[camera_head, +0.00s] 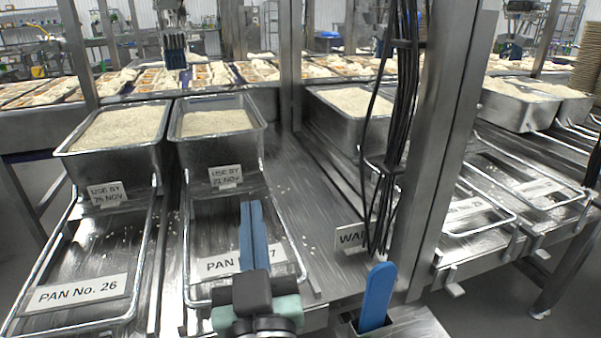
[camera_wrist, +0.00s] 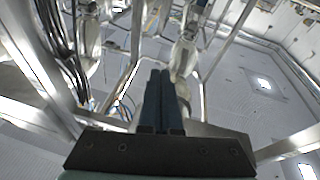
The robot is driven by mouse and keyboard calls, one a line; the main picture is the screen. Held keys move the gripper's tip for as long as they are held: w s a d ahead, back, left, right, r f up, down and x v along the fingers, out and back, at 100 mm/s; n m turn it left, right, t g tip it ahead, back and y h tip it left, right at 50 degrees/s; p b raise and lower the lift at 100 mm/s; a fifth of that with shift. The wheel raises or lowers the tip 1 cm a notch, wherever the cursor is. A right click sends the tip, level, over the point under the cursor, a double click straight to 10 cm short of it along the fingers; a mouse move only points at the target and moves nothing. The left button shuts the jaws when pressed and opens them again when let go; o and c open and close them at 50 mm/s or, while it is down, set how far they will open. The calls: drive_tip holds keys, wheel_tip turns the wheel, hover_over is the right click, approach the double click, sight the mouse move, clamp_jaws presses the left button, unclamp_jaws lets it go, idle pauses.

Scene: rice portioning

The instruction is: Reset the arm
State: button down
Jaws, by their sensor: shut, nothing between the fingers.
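My gripper (camera_head: 251,208) is in the lower middle of the head view, with its two blue fingers together and nothing between them. It stands in front of the empty rack labelled PAN No. 27 (camera_head: 217,264) and hides part of that label. In the wrist view my gripper (camera_wrist: 161,78) is also shut, its fingers pointing up the picture toward the ceiling and overhead frames.
Metal pans of rice (camera_head: 120,128) (camera_head: 217,122) stand behind the racks. A steel post (camera_head: 440,150) with hanging black cables (camera_head: 397,120) rises to the right of my gripper. A blue handle (camera_head: 377,296) sticks up from a metal holder at the lower right. Trays of food line the back.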

drive_tip(key=s+d+r+m+t+h, duration=0.1)
drive_tip(key=s+d+r+t, duration=0.15)
drive_tip(key=r, duration=0.65)
drive_tip(key=s+d+r+m+t+h, duration=0.15)
drive_tip(key=s+r, duration=0.25)
drive_tip(key=r, duration=0.5)
drive_tip(key=s+d+r+m+t+h, duration=0.1)
drive_tip(key=s+d+r+t+h, duration=0.15)
drive_tip(key=r, duration=0.75)
wheel_tip(320, 180, up, 22)
drive_tip(key=y+p, duration=0.1)
drive_tip(key=p, duration=2.3)
drive_tip(key=shift+s+a+r, duration=0.15)
drive_tip(key=shift+a, duration=0.3)
